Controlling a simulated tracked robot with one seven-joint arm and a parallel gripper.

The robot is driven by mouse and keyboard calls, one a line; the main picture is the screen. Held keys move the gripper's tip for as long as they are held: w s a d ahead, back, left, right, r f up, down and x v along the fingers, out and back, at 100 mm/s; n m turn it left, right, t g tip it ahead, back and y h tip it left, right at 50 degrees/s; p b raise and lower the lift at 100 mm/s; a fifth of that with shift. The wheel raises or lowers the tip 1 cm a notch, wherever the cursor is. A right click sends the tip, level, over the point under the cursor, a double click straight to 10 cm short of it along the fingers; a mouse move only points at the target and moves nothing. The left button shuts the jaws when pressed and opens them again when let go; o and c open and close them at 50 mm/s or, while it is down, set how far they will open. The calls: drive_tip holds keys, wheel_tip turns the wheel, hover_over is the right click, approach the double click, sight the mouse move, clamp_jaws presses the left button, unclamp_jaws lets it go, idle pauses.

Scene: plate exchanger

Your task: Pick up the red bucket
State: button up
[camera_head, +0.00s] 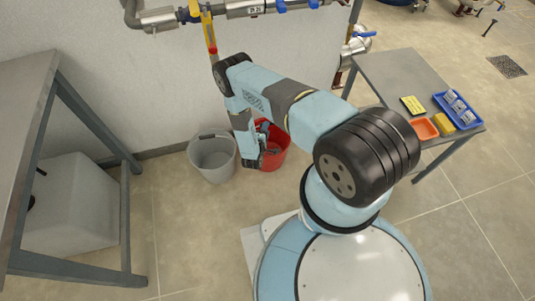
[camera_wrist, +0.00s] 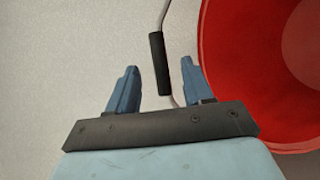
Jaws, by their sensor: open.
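The red bucket (camera_head: 273,152) stands on the floor by the wall, partly hidden behind my arm in the head view. In the wrist view the red bucket (camera_wrist: 240,60) fills the right side, and I look into its open top. Its wire handle has a black grip (camera_wrist: 159,63), which shows beyond and between my fingertips. My gripper (camera_wrist: 158,80) is open, with two blue fingers apart and nothing clearly held. The right finger is close to the bucket's rim. I cannot tell how far the grip is from the fingers in depth. In the head view my gripper (camera_head: 257,162) is at the bucket's left side.
A grey bucket (camera_head: 212,158) stands just left of the red one. A metal table (camera_head: 60,110) with a white box (camera_head: 75,205) under it is at left. A table (camera_head: 385,70) at right holds trays. Pipes (camera_head: 240,10) run along the wall. Floor in front is open.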

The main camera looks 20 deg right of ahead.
drive_tip(key=x, duration=0.6)
drive_tip(key=shift+w+a, duration=0.2)
drive_tip(key=shift+w, duration=0.2)
drive_tip(key=shift+f, duration=0.15)
drive_tip(key=shift+s, duration=0.1)
clamp_jaws()
